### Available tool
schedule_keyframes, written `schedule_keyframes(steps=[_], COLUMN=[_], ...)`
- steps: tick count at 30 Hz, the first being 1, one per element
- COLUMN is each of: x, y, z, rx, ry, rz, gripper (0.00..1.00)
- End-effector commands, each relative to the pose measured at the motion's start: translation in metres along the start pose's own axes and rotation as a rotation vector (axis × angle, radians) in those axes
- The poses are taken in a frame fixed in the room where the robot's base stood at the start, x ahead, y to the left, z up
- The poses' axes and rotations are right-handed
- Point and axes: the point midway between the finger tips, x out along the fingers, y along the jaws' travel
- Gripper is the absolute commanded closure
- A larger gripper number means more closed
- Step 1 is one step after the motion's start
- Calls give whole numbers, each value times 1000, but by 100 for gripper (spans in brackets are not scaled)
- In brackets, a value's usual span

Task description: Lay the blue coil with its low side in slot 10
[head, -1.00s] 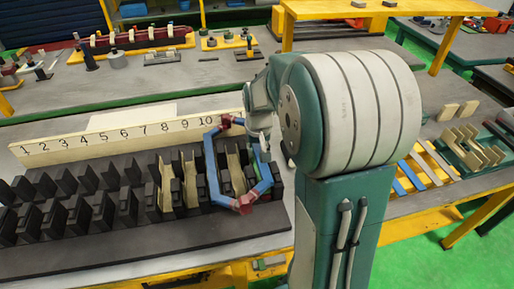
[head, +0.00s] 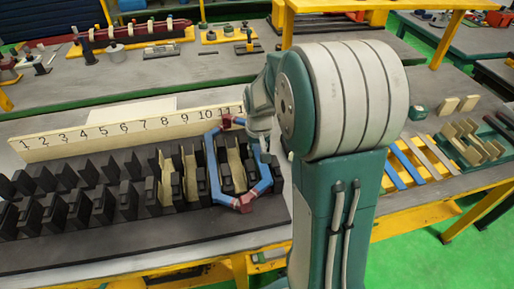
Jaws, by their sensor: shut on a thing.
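The blue coil (head: 264,185) is a six-sided loop with blue sides and dark red ends. It is over the right end of the black slotted stator block (head: 150,238), around a cream-lined slot. Its left side runs near the number 10. I cannot tell whether either side sits inside a slot or just above it. My gripper (head: 262,143) is shut on the coil at its far right part; its fingers are small and partly hidden by my arm.
Cream liners (head: 166,188) show in some slots left of the coil. Blue, cream and grey strips (head: 405,165) and a cream comb-like fixture (head: 465,145) lie to the right of my arm. A rear bench (head: 60,100) holds tools.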

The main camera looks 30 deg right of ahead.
Motion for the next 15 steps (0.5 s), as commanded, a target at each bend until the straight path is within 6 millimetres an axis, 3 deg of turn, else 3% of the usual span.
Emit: schedule_keyframes(steps=[15], x=[13], y=[0], z=[1], rx=[1], ry=[1], rz=[-4], gripper=[100])
